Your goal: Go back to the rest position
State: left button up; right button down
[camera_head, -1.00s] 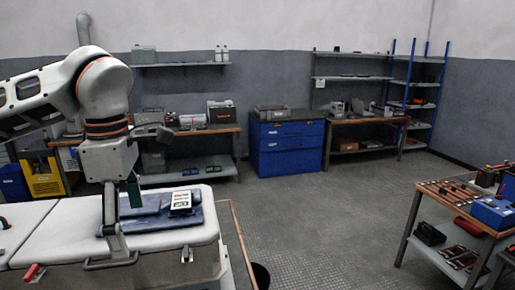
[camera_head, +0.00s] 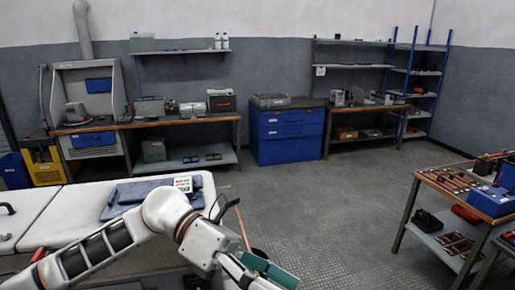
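My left arm comes in from the lower left, bends at a white joint and runs down to the bottom edge. My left gripper (camera_head: 258,272) is at the bottom centre, in front of the white case (camera_head: 40,200) and above the floor. Green flat parts show at its end; I cannot tell whether they belong to the gripper or are held. Its fingertips are not clear. My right gripper is not in view. A white card with red and green marks (camera_head: 183,184) lies on folded blue cloth (camera_head: 130,192) on the case lid, partly behind my arm.
A low table with tools and a blue box (camera_head: 490,200) stands at the right. A blue drawer cabinet (camera_head: 287,135), workbenches and a blue-framed shelf (camera_head: 421,90) line the back wall. The grey floor (camera_head: 330,205) in the middle is clear.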

pick_arm(q)
jog(key=w+r+n+t+h, duration=0.2)
jog(key=w+n+t+h, duration=0.65)
jog(key=n, duration=0.55)
jog(key=w+a+f+n+t+y, duration=0.3)
jog(key=a+f+n+t+y, duration=0.15)
jog(key=f+n+t, duration=0.45)
jog(key=w+a+f+n+t+y, duration=0.3)
jog(key=a+f+n+t, duration=0.3)
jog(key=n, duration=0.4)
jog(key=s+a+f+n+y, duration=0.1)
jog(key=a+f+n+y, duration=0.25)
jog(key=f, duration=0.35)
jog(key=s+a+f+n+y, duration=0.1)
jog(key=a+f+n+y, duration=0.3)
jog(key=f, duration=0.3)
jog(key=s+a+f+n+g+y, duration=0.2)
jog(key=s+a+f+n, duration=0.1)
jog(key=s+f, duration=0.4)
jog(key=s+a+f+n+g+y, duration=0.2)
jog(key=s+a+f+n+g, duration=0.1)
jog(key=s+f, duration=0.4)
notch_tip(320, 180, down, 3)
jog(key=shift+s+a+f+y, duration=0.2)
jog(key=shift+a+y, duration=0.15)
jog(key=shift+a, duration=0.35)
jog(key=shift+r+g, duration=0.1)
jog(key=shift+g, duration=0.15)
